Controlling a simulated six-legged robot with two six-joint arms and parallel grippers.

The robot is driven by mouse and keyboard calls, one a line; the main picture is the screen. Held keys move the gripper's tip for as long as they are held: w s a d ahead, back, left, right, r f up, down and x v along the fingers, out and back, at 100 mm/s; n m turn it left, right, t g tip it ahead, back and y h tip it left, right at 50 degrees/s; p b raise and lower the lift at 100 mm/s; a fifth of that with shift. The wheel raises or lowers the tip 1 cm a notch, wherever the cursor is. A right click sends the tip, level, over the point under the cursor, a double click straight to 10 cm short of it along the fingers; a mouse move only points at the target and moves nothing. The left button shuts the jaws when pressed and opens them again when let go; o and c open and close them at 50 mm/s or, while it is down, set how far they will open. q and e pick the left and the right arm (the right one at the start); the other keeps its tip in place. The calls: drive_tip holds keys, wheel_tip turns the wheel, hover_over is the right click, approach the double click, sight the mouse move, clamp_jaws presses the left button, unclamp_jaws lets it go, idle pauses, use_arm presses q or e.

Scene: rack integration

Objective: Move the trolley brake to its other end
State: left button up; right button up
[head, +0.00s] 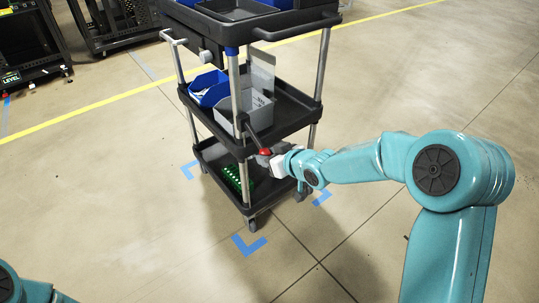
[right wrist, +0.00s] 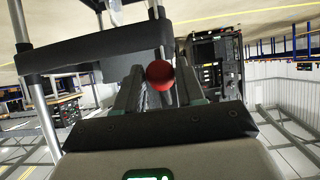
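The black trolley (head: 281,118) stands upright on the floor in the head view. Its brake lever (head: 253,135) is a dark rod on the near side, slanting down to the right from the middle shelf to a red knob (head: 265,152). My right gripper (head: 268,156) is at this knob. In the right wrist view the red knob (right wrist: 160,74) lies between the two fingers of my right gripper (right wrist: 160,80), filling the gap, with a finger against each side. Part of the knob is hidden by the gripper in the head view. My left gripper is out of view.
The trolley's middle shelf carries a blue bin (head: 208,90) and a grey bin (head: 256,108); a green board (head: 233,176) is on the bottom shelf. Blue tape corners (head: 248,244) mark the floor around the trolley. Dark racks (head: 30,45) stand at the back left. The floor in front is clear.

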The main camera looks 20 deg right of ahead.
drive_tip(key=shift+o, duration=1.2)
drive_tip(key=shift+r, duration=0.1)
use_arm(q)
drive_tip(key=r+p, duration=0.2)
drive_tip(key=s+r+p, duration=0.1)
drive_tip(key=p, duration=0.1)
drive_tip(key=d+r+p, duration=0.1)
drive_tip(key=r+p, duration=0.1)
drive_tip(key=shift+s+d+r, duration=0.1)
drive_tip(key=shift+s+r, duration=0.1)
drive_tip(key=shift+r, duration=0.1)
use_arm(e)
drive_tip(key=v, duration=1.6)
drive_tip(key=shift+s, duration=0.15)
